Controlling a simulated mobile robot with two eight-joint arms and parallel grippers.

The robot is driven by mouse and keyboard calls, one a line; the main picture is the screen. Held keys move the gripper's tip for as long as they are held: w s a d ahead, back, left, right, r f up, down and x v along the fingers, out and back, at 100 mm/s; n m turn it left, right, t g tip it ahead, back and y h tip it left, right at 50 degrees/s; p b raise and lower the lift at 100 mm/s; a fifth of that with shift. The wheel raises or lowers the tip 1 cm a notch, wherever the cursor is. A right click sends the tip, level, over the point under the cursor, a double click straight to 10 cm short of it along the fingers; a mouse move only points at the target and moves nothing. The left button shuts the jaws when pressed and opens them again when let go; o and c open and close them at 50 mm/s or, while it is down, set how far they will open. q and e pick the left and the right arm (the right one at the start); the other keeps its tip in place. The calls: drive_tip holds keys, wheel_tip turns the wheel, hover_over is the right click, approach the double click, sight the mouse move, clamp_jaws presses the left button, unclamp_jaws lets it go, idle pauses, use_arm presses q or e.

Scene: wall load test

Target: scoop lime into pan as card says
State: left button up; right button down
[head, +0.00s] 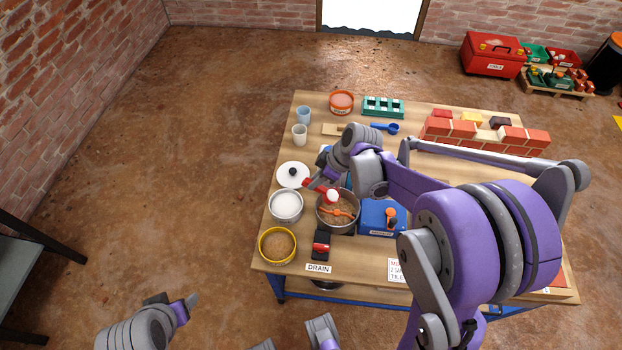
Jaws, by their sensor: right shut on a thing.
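My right gripper (324,182) is shut on a red scoop (313,186). A white heap, seemingly lime, shows at the scoop's end, over the back rim of the grey pan (323,222). The pan holds brown material and an orange tool (338,211). The pot of white lime (286,205) stands just left of the pan. The card (396,271) lies at the table's front edge; my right arm covers part of it and its text is too small to read fully. My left gripper (173,301) is low at the left, off the table; its opening is unclear.
A yellow-rimmed tub of sand-like material (277,246) and a DRAIN label (318,268) are at the table's front left. A white lid (292,174) lies behind the lime pot. A blue box (378,222) is right of the pan. A brick wall (483,137) stands at the back right.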

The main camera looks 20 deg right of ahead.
drive_tip(key=shift+s+d+f+t+y+b, duration=0.4)
drive_tip(key=shift+s+d+t+y+b, duration=0.15)
drive_tip(key=shift+t+y+b, duration=0.2)
drive_tip(key=shift+s+d+f+t+y+b, duration=0.1)
drive_tip(key=shift+s+d+t+y+b, duration=0.15)
drive_tip(key=shift+t+y+b, duration=0.2)
drive_tip(key=shift+s+d+t+y+b, duration=0.1)
drive_tip(key=shift+d+t+y+b, duration=0.2)
drive_tip(key=shift+y+b, duration=0.25)
drive_tip(key=shift+s+d+t+y+b, duration=0.5)
drive_tip(key=shift+t+y+b, duration=0.2)
drive_tip(key=shift+b, duration=0.15)
drive_tip(key=shift+s+d+r+y+b, duration=0.15)
drive_tip(key=shift+s+r+y+b, duration=0.1)
drive_tip(key=shift+r+b, duration=0.1)
drive_tip(key=shift+r, duration=0.15)
wheel_tip(320, 180, up, 4)
drive_tip(key=p, duration=0.3)
drive_tip(key=shift+f, duration=0.2)
